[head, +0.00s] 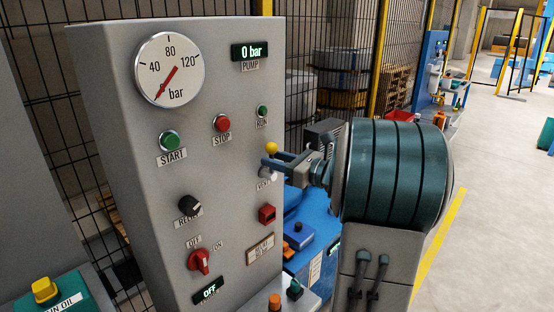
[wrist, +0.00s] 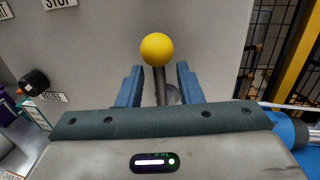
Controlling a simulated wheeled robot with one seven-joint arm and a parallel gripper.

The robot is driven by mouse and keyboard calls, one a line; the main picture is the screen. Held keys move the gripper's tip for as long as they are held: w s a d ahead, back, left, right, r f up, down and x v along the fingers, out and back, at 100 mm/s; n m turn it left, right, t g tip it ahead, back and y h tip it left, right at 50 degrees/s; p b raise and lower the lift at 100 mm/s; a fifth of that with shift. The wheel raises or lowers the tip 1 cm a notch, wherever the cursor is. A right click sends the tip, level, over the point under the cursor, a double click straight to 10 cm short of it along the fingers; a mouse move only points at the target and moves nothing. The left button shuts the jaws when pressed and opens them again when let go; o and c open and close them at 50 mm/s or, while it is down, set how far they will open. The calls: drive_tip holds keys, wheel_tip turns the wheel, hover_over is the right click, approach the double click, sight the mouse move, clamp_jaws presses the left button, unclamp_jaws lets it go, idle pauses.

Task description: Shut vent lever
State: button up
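The vent lever has a yellow ball knob (head: 271,147) at the top of a dark stem, on the right side of the grey panel below the RUN button. In the wrist view the ball (wrist: 157,49) stands just beyond the fingertips, and its stem runs down between the fingers to a round base on the panel. My gripper (wrist: 160,78) is open, with one blue finger on each side of the stem and a visible gap on both sides. In the head view my gripper (head: 280,161) reaches the lever from the right and partly hides the stem; the label below is partly covered.
The grey panel (head: 120,130) also carries a pressure gauge (head: 169,69), a 0 bar display (head: 251,51), a green START button (head: 169,141), a red STOP button (head: 222,124) and a red switch (head: 200,261). A wire fence stands behind. Open floor lies at right.

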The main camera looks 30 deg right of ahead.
clamp_jaws()
